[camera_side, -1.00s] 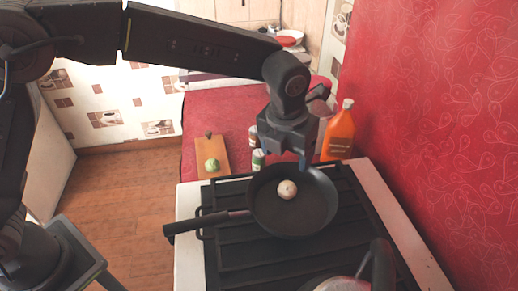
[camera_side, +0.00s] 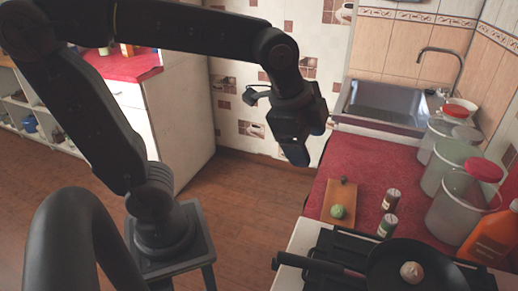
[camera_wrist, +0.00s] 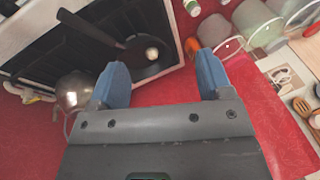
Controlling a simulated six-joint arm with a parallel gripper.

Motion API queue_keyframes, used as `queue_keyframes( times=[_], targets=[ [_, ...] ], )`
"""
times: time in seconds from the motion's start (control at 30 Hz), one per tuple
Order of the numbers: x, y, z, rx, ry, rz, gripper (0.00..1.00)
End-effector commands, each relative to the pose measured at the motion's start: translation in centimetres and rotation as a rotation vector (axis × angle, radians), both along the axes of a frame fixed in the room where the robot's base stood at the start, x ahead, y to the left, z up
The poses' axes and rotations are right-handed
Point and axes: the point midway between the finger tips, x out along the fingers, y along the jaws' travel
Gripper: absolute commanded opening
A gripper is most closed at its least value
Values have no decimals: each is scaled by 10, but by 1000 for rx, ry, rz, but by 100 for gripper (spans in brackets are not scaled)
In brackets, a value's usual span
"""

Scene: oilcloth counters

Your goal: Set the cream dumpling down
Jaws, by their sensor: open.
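The cream dumpling (camera_side: 411,272) sits in the black frying pan (camera_side: 435,262) on the stove, at the bottom right of the side view. It also shows as a small pale lump (camera_wrist: 152,54) in the pan in the wrist view. My gripper (camera_side: 297,156) hangs in the air to the left of the counter, well away from the pan. In the wrist view its blue fingers (camera_wrist: 162,78) are spread wide with nothing held between them.
A wooden board (camera_side: 347,193) with a green dumpling (camera_side: 338,212) lies on the red counter. Two small jars (camera_side: 388,212), clear canisters (camera_side: 462,205) and an orange bottle (camera_side: 492,237) stand nearby. A sink (camera_side: 385,104) is behind. The floor left of the counter is clear.

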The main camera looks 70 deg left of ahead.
Motion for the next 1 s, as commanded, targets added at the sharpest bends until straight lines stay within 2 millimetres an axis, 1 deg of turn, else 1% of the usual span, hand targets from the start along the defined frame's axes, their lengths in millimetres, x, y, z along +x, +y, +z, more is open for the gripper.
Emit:
queue_keyframes(
  times=[0.03, 0.1, 0.2, 0.33, 0.4, 0.5, 1.0],
  targets=[
    [-16, 11, -1, -55, -20, 148, 72],
    [-35, 21, -6, -136, -38, 348, 72],
    [-56, 32, -14, -237, -60, 582, 72],
    [-72, 39, -23, -325, -78, 776, 72],
    [-76, 40, -25, -350, -84, 829, 72],
    [-78, 41, -27, -364, -84, 859, 72],
    [-78, 41, -27, -362, -83, 857, 72]
  ],
)
